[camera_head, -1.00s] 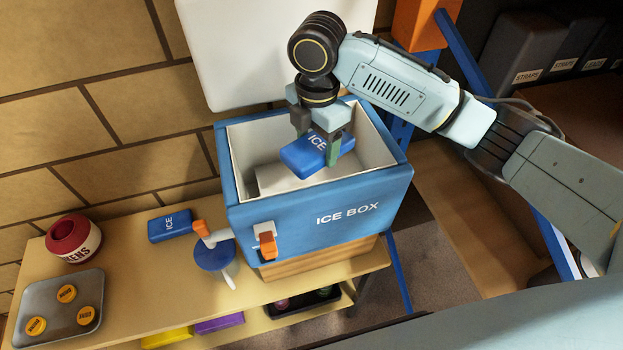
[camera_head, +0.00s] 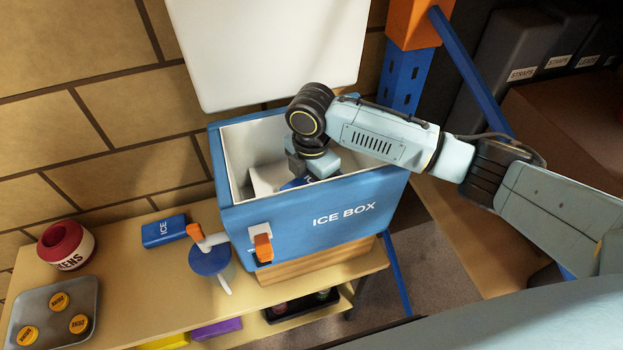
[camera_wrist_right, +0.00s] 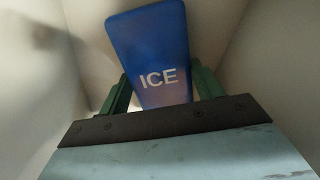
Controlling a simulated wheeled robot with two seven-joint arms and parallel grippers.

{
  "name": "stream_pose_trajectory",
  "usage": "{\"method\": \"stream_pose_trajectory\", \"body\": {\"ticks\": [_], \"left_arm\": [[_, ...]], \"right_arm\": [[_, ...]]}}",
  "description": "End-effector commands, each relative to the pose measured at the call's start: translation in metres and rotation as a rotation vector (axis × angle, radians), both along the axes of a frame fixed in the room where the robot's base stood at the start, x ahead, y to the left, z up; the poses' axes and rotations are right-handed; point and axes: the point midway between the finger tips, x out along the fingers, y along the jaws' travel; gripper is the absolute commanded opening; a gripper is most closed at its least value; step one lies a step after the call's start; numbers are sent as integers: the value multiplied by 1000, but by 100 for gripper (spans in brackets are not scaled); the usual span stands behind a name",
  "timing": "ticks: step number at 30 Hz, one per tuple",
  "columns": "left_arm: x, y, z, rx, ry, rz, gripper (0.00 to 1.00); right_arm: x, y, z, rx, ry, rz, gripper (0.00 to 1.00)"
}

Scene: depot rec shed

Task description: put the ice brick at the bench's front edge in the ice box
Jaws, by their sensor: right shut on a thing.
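The ice box (camera_head: 290,222) is a blue chest with white inner walls, standing open on the bench. My right gripper (camera_wrist_right: 160,95) is down inside it, shut on a blue ice brick (camera_wrist_right: 150,50) marked ICE. In the head view only a sliver of that brick (camera_head: 293,184) shows below my wrist, and the fingers are hidden. White inner walls surround the brick in the right wrist view; whether it touches the floor of the box I cannot tell. My left gripper is not in view.
The white lid (camera_head: 270,50) stands raised behind the box. An orange latch (camera_head: 263,247) and a blue round-topped item (camera_head: 210,257) are at its front left. A red pot (camera_head: 66,246) and a tray (camera_head: 40,315) with orange-yellow discs are further left.

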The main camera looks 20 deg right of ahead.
Motion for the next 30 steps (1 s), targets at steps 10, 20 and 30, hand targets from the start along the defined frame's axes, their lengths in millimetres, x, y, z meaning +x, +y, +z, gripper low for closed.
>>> {"method": "stream_pose_trajectory", "body": {"ticks": [10, 20, 30], "left_arm": [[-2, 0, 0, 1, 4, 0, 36], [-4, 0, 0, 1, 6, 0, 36], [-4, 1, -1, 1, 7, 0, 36]], "right_arm": [[0, 0, -3, 0, -1, 0, 28], [0, 0, -3, 0, 0, 0, 87], [1, 0, 22, 0, -3, 1, 87]]}}
